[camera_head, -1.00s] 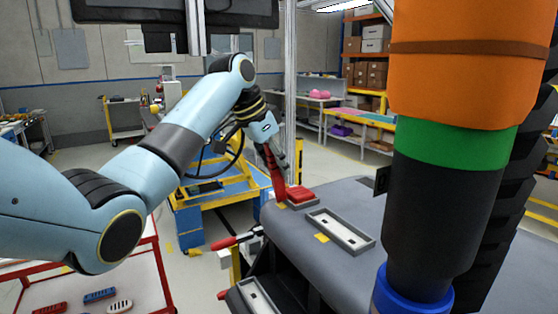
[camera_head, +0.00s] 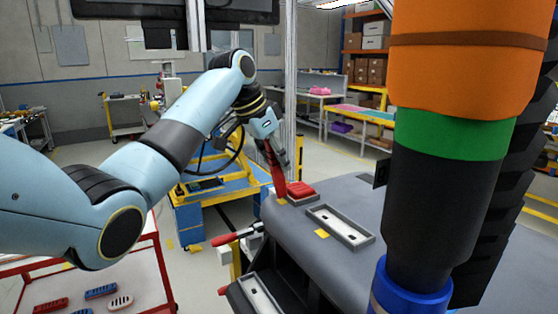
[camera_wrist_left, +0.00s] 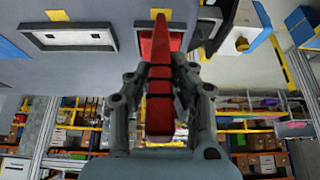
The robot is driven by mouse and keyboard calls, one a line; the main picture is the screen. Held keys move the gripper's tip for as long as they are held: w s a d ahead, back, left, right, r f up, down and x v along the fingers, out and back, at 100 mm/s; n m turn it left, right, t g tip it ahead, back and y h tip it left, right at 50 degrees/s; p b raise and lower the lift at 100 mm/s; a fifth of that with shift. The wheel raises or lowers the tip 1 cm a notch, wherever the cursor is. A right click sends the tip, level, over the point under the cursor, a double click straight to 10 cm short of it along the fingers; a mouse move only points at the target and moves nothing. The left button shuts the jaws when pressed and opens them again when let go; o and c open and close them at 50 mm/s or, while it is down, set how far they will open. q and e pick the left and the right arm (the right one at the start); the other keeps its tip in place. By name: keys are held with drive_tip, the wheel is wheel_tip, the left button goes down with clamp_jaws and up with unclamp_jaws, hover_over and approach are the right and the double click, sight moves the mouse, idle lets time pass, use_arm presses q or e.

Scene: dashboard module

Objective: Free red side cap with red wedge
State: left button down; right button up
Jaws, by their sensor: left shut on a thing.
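The red side cap (camera_head: 302,188) sits at the far left end of the grey dashboard (camera_head: 420,205), beside a frame-shaped recess. The red wedge (camera_head: 277,178) is long and thin and points down at the cap's left edge. My left gripper (camera_head: 274,150) is shut on the wedge. In the left wrist view the wedge (camera_wrist_left: 160,82) stands between the two fingers of the gripper (camera_wrist_left: 160,72), its tip over the cap (camera_wrist_left: 174,42). I cannot tell whether the tip touches the cap or sits in its seam. My right gripper is out of view.
A red-handled clamp (camera_head: 236,237) sticks out at the dashboard's left. A red-railed cart (camera_head: 150,270) with small vented parts stands at lower left. My right arm blocks the right side.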

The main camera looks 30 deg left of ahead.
use_arm(q)
drive_tip(key=shift+s+f, duration=0.1)
drive_tip(key=shift+f, duration=0.05)
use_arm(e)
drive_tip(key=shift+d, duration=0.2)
use_arm(q)
drive_tip(key=shift+r, duration=3.55)
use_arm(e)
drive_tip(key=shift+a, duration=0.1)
use_arm(q)
drive_tip(key=shift+a, duration=0.1)
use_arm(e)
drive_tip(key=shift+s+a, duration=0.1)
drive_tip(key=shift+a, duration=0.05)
